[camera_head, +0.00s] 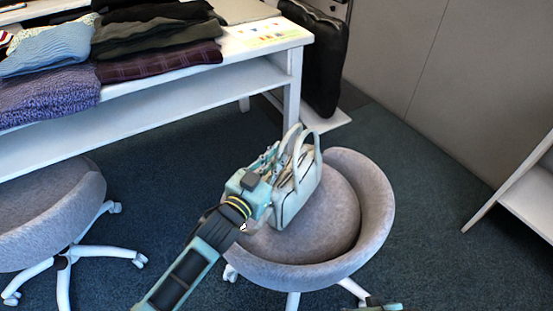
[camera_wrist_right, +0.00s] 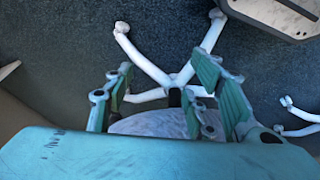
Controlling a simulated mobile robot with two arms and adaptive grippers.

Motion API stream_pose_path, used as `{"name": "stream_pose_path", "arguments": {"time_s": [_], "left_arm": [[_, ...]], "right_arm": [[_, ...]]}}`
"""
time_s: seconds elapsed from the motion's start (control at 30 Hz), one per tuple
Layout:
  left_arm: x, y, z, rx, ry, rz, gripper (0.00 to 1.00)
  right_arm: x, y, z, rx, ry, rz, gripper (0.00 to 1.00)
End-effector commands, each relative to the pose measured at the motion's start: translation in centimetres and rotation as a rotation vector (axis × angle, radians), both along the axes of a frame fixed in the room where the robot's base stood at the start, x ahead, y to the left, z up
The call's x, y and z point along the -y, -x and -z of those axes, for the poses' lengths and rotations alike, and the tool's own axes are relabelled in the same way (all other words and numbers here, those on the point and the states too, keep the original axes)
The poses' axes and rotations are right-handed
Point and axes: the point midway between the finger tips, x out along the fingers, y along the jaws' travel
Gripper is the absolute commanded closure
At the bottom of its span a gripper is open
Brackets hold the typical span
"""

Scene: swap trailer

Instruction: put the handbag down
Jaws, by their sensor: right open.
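The cream handbag (camera_head: 302,188) has two upright handles and dark trim. It is upright at the left side of the seat of a grey swivel chair (camera_head: 372,215); I cannot tell whether its base touches the seat. My left gripper (camera_head: 274,165) is at the bag's left side, near the handles. Its fingers overlap the bag and its grip is not clear. My right gripper (camera_wrist_right: 165,75) is open and empty in the right wrist view, above part of a grey chair (camera_wrist_right: 155,122) with white legs.
A white table (camera_head: 190,78) with folded clothes (camera_head: 155,35) stands at the back left. Another grey chair (camera_head: 50,215) is at the left. A black bag (camera_head: 313,55) stands behind the table. A white shelf (camera_head: 525,190) is at the right. Dark carpet (camera_head: 430,220) is clear right of the middle chair.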

Motion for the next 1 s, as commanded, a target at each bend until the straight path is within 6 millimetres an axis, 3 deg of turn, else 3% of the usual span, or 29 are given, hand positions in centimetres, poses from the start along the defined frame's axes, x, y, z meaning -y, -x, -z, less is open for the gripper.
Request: {"name": "stream_pose_path", "arguments": {"time_s": [0.2,0.57,0.73,1.0], "left_arm": [[0.0,0.0,0.1,-0.001,0.000,0.000,0.72],[0.0,0.0,-0.2,0.000,0.000,0.000,0.71],[-1.0,1.9,-0.1,-0.004,-0.001,-0.001,0.71],[-3.6,7.1,0.0,-0.005,0.000,-0.001,0.71]], "right_arm": [[0.0,-0.1,-0.2,0.004,-0.001,0.000,0.49],[0.0,-0.1,-0.2,0.004,-0.001,0.001,0.49],[0.0,0.1,1.1,-0.007,0.001,-0.002,0.49],[-0.1,0.2,3.6,-0.021,0.001,-0.004,0.49]]}}
